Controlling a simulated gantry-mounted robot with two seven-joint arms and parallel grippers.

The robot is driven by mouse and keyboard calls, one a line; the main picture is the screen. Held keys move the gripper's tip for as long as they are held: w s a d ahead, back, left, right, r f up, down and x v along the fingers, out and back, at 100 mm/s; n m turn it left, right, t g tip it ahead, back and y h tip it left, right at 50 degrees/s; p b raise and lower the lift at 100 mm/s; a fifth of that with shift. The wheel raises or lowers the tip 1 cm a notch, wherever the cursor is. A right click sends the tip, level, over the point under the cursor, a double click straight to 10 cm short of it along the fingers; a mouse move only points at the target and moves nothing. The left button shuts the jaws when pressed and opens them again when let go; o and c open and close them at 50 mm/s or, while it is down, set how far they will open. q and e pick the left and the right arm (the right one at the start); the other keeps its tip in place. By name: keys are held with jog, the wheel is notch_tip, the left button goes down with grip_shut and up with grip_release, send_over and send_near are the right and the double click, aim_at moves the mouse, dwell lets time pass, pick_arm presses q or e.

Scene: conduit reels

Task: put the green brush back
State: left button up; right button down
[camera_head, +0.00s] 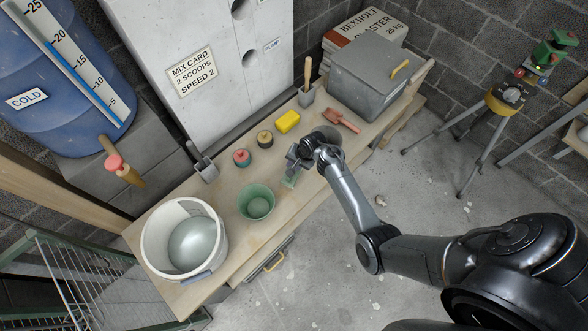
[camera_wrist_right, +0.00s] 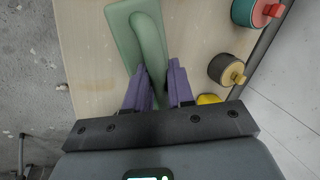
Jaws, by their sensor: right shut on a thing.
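The green brush (camera_wrist_right: 122,38), a flat green block with a raised rounded handle, shows at the top of the right wrist view. In the head view its green end (camera_head: 290,181) shows below my right gripper (camera_head: 297,160). The right gripper's purple fingers (camera_wrist_right: 158,88) are shut on the handle in the wrist view. The brush is over the wooden bench; I cannot tell whether it touches the top. My left gripper is not in view.
A green bucket (camera_head: 256,203) and a white tub (camera_head: 151,240) stand to the left on the bench (camera_head: 222,187).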

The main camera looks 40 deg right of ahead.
notch_tip(320, 180, down, 4)
jog(key=shift+r+b, duration=0.2)
jog(key=shift+b, duration=0.5)
jog(key=shift+f, duration=0.2)
jog(key=shift+f, duration=0.2)
jog(key=c, duration=1)
grip_release()
jog(key=shift+r, duration=0.1)
